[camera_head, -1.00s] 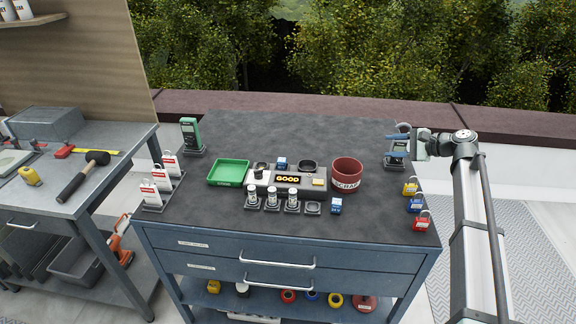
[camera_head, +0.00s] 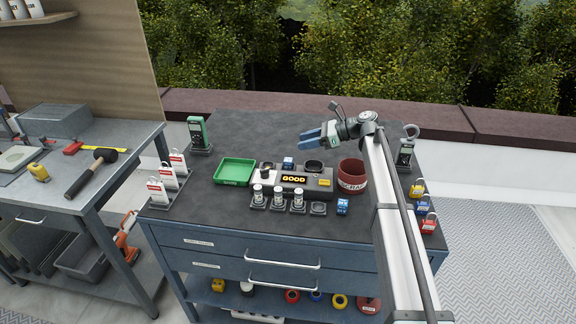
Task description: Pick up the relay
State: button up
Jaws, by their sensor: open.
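No part is labelled as a relay that I can read. Two small blue blocks could be it: one blue block (camera_head: 288,162) is at the back edge of the grey tester, and another blue block (camera_head: 342,206) is on the bench top to the right of the small stands. The tester (camera_head: 266,180) has a lit display reading GOOD. My gripper (camera_head: 303,139), with blue fingers, is open and empty, pointing left. It appears above the back part of the bench, a little behind the rear blue block in the picture.
A green tray (camera_head: 235,171) is left of the tester, a red SCRAP bin (camera_head: 352,177) right of it. Meters (camera_head: 197,134) and padlocks (camera_head: 428,223) line the sides. The back of the dark bench top (camera_head: 250,122) is clear.

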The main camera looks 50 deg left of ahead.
send_near(288, 159)
jog(key=x, duration=0.3)
jog(key=shift+s+f, duration=0.25)
jog(key=shift+f, duration=0.05)
jog(key=shift+x, duration=3.4)
jog(key=shift+r, duration=0.15)
jog(key=c, duration=0.8)
